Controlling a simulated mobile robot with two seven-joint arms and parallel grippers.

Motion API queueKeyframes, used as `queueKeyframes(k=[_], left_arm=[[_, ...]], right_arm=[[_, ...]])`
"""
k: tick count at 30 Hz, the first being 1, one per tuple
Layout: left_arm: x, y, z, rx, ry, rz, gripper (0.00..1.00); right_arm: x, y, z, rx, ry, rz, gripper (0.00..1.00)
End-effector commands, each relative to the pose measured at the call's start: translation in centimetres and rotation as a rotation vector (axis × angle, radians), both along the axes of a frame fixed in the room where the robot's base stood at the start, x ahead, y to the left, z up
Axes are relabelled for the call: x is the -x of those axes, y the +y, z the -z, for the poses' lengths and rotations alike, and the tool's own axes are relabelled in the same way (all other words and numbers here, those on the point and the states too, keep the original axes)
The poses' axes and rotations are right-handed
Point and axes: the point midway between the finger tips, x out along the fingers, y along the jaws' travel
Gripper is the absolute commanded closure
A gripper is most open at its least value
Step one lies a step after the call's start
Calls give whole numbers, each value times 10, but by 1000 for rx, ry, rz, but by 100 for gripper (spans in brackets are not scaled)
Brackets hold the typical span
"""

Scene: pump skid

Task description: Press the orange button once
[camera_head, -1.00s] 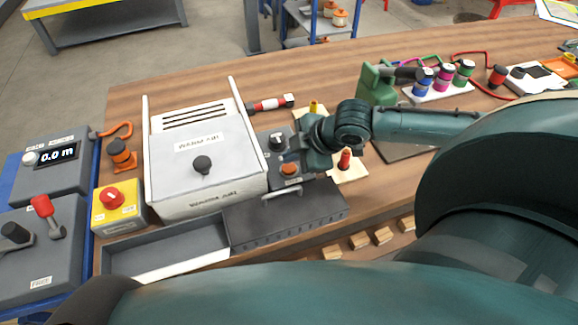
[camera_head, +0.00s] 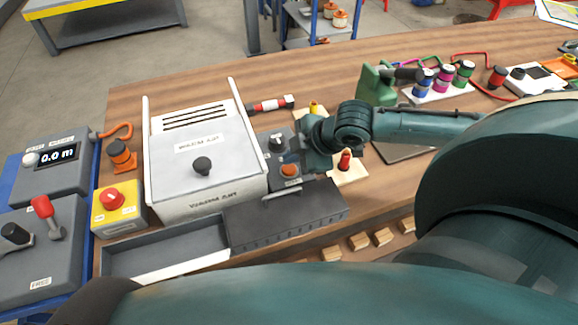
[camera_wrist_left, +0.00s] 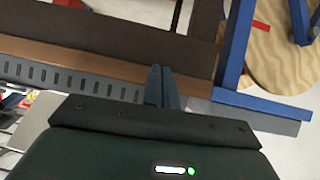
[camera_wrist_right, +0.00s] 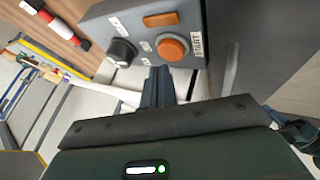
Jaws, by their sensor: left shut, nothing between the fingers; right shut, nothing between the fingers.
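The orange button (camera_head: 290,170) is round and sits on a small grey control box (camera_head: 270,150) beside the white box. In the right wrist view the orange button (camera_wrist_right: 173,48) is just above the fingertips, next to a START label, with an orange rectangular piece and a black knob on the same face. My right gripper (camera_head: 300,160) is shut and empty, close to the button; I cannot tell whether it touches. My left gripper (camera_wrist_left: 162,70) is shut and empty in the left wrist view, near a slotted grey metal edge, away from the button.
A white box (camera_head: 200,150) with a black knob stands left of the control box. A yellow box with a red button (camera_head: 112,197) is further left. A grey tray (camera_head: 165,245) lies at the front. A red-topped piece (camera_head: 345,160) stands close by my right wrist.

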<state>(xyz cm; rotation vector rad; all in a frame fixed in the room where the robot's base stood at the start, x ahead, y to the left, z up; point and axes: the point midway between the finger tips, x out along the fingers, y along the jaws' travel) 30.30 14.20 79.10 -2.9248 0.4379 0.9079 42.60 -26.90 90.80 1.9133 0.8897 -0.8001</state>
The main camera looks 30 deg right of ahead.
Motion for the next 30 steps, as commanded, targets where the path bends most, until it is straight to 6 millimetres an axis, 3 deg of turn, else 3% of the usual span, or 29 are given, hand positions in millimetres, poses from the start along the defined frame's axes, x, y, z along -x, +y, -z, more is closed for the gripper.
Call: queueKeyframes(k=[30], left_arm=[[-1, 0, -4, 0, -2, -1, 100]], right_arm=[[0, 0, 7, 0, 1, 0, 100]])
